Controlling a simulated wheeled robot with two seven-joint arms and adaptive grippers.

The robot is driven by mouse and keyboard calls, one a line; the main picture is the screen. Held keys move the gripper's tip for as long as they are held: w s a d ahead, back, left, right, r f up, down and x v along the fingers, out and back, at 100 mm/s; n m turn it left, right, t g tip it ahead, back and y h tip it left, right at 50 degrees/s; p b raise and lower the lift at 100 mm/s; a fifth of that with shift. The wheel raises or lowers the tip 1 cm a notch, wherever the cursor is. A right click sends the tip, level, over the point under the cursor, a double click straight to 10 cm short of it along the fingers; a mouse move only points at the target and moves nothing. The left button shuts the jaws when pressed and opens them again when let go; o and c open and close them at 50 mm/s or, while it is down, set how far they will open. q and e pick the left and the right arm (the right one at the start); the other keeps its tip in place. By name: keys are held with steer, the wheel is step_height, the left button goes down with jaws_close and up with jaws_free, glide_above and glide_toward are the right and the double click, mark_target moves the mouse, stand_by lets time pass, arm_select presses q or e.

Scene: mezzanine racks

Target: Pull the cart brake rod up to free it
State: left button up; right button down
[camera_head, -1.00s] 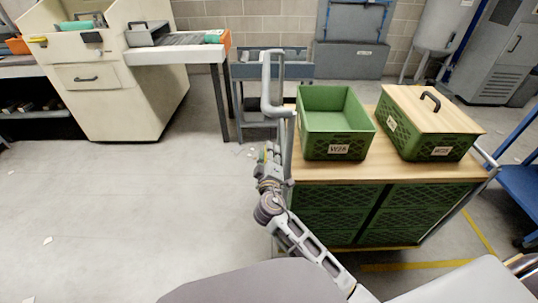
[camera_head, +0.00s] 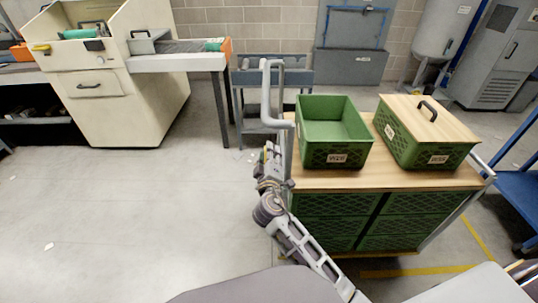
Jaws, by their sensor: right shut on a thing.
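The cart (camera_head: 400,179) has a wooden top over green crate sides. The brake rod (camera_head: 268,95) is a grey bent bar standing upright at the cart's left edge, with a crooked upper end above the cart top. My right gripper (camera_head: 273,163) is at the rod's lower part, at the cart's near left side, and is shut on it. The rod's lower end is hidden behind my gripper and arm. My left gripper is not in view.
An open green crate (camera_head: 337,158) and a lidded green crate (camera_head: 445,162) stand on the cart.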

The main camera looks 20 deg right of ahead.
steer(key=shift+a+r, duration=0.1)
steer(key=shift+r, duration=0.3)
steer(key=c, duration=1)
jaws_free()
steer(key=shift+f, duration=0.1)
steer(key=shift+f, duration=0.15)
steer(key=shift+f, duration=0.1)
